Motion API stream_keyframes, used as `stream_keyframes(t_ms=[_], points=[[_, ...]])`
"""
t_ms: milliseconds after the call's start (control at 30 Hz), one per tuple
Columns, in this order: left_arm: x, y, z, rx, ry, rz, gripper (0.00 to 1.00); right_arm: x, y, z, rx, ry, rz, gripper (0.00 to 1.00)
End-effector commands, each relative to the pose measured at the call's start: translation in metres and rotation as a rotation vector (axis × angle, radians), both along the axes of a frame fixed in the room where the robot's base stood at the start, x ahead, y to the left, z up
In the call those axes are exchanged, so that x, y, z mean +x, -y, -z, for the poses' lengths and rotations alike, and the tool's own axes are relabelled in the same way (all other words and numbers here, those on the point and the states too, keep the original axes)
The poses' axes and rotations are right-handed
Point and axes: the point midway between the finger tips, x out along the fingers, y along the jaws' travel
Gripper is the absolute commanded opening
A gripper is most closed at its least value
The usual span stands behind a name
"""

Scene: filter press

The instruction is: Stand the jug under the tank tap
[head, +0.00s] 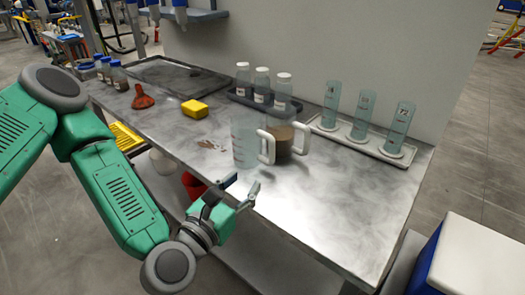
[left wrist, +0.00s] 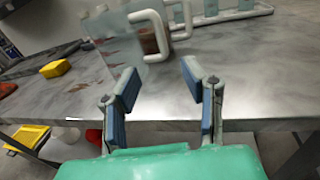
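A clear jug (head: 244,142) with red markings and a white handle stands upright on the bench. My left gripper (head: 241,187) is open and empty, just off the bench's front edge and short of the clear jug. Its two fingers show spread apart in the left wrist view (left wrist: 160,84). I cannot make out a tank tap. My right gripper is not in view.
The metal bench (head: 330,205) is clear at front right. Capped bottles (head: 262,85) stand in a dark tray, and glass cylinders (head: 363,115) in a white rack. A yellow sponge (head: 194,107) and orange funnel (head: 142,98) lie left. A red container (head: 194,185) sits below the edge.

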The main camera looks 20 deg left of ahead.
Motion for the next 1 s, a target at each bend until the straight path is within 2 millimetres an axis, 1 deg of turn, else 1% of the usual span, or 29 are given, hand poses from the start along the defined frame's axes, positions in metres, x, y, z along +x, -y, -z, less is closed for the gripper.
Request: stream_keyframes(t_ms=[67,167,300,400,500,667,767,900,1000], points=[[0.005,-0.001,-0.003,-0.029,0.012,-0.007,0.38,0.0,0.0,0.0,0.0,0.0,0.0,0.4],[0.021,0.0,-0.005,-0.033,0.018,-0.006,0.38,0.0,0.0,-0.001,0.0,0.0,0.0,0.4],[0.05,0.004,-0.004,-0.03,0.016,-0.008,0.38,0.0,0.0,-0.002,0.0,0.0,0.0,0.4],[0.067,0.009,-0.004,-0.028,0.013,-0.006,0.38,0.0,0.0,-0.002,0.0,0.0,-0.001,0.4],[0.079,0.012,-0.004,-0.027,0.013,-0.005,0.38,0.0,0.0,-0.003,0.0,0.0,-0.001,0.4],[0.088,0.015,-0.004,-0.025,0.012,-0.005,0.38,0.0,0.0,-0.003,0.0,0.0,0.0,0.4],[0.1,0.019,-0.004,-0.025,0.013,-0.004,0.38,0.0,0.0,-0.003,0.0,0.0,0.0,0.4],[0.121,0.024,-0.002,-0.026,0.013,-0.007,0.38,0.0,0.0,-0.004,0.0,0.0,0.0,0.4],[0.131,0.025,-0.002,-0.026,0.011,-0.006,0.38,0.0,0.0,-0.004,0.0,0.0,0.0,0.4]])
